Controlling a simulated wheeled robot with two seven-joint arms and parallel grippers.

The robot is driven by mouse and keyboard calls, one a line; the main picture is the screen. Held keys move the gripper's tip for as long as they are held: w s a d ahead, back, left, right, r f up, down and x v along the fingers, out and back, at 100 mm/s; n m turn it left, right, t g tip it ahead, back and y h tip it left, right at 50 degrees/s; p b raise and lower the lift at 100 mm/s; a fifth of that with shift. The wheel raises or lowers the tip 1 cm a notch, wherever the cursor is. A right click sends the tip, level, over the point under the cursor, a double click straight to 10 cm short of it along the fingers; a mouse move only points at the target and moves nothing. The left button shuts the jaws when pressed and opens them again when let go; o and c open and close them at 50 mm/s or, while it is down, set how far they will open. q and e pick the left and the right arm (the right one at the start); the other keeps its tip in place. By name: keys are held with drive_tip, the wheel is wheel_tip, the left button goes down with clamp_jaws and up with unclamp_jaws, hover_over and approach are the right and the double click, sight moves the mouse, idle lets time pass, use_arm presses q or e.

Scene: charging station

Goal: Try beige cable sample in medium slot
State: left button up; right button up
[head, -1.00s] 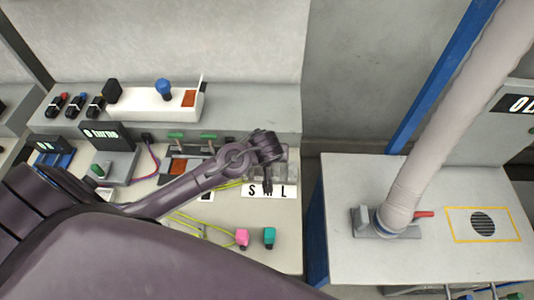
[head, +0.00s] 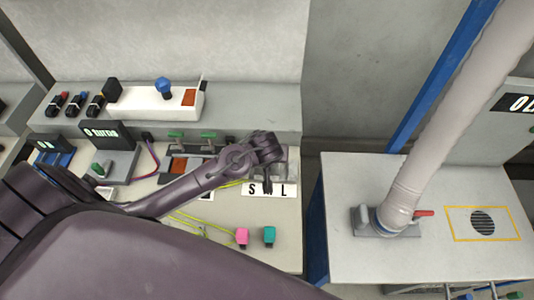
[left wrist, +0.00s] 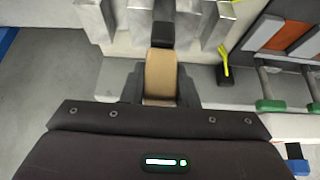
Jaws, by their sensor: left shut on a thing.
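My left gripper (head: 267,187) points down in front of the slot block (head: 283,158) and hides the M of its S M L label (head: 287,191). In the left wrist view the gripper (left wrist: 160,92) is shut on the beige cable sample (left wrist: 160,72), with one dark finger on each side. The sample's black end (left wrist: 163,36) points toward the metal slot block (left wrist: 213,32) and lies between its grey walls. I cannot tell how deep the end sits in the medium slot. The sample does not show clearly in the head view. My right gripper is not in view.
Pink (head: 242,237) and teal (head: 269,235) connectors lie in front of the label. Green-handled clamps (head: 208,135) stand left of the slots. A white box with a blue knob (head: 163,88) is behind. A grey station with a thick hose (head: 402,200) stands right, across a gap.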

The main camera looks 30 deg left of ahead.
use_arm(q)
drive_tip(key=shift+f, duration=0.3)
drive_tip(key=o, duration=1)
drive_tip(key=b+v, duration=0.1)
drive_tip(key=v, duration=0.6)
drive_tip(key=shift+s+d+r, duration=0.1)
drive_tip(key=shift+s+r, duration=0.05)
drive_tip(key=shift+r, duration=0.2)
